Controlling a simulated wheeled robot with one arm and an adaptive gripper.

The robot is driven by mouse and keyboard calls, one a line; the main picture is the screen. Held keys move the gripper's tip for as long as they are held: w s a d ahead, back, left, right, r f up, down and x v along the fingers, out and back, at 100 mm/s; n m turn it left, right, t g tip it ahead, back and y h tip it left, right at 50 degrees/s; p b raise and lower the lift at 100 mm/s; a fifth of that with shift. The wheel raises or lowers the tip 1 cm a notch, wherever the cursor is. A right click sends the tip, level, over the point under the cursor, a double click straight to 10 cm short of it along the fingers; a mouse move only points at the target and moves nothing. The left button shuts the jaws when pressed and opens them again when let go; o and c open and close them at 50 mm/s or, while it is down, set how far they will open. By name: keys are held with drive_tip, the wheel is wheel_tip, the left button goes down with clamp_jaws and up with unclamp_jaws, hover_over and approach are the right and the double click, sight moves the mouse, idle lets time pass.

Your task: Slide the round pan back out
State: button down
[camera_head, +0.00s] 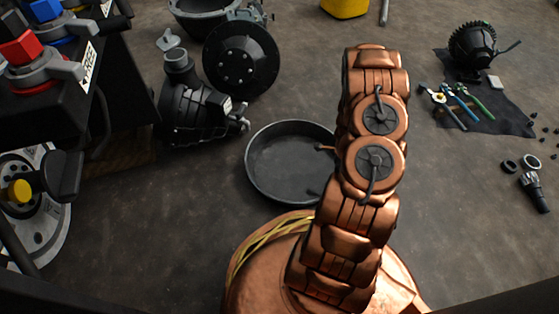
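The round pan (284,165) is dark, shallow and open-topped, and lies flat on the floor near the middle of the head view. My copper-coloured arm crosses in front of its right side and hides part of its rim. A small copper-coloured piece that looks like part of my gripper (326,148) shows at the pan's upper right rim. The rest of my gripper is hidden behind my arm, so I cannot tell its opening or whether it touches the pan.
A black machine part (195,105) and a round black disc (240,58) stand behind the pan to the left. A machine with coloured knobs (25,50) is at far left. Tools lie on a dark cloth (490,115) at right. Floor left of the pan is clear.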

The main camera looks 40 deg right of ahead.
drive_tip(key=shift+s+d, duration=1.25)
drive_tip(key=shift+s, duration=0.45)
drive_tip(key=shift+s+d, duration=1.2)
drive_tip(key=shift+s, duration=0.55)
drive_tip(key=shift+s+d, duration=1.25)
drive_tip(key=shift+s, duration=0.45)
drive_tip(key=shift+w+a, duration=0.1)
drive_tip(key=shift+w, duration=0.05)
drive_tip(key=shift+w+a, duration=0.6)
drive_tip(key=shift+w, duration=0.2)
drive_tip(key=shift+r, duration=0.15)
wheel_tip(320, 180, up, 10)
drive_tip(key=p, duration=0.4)
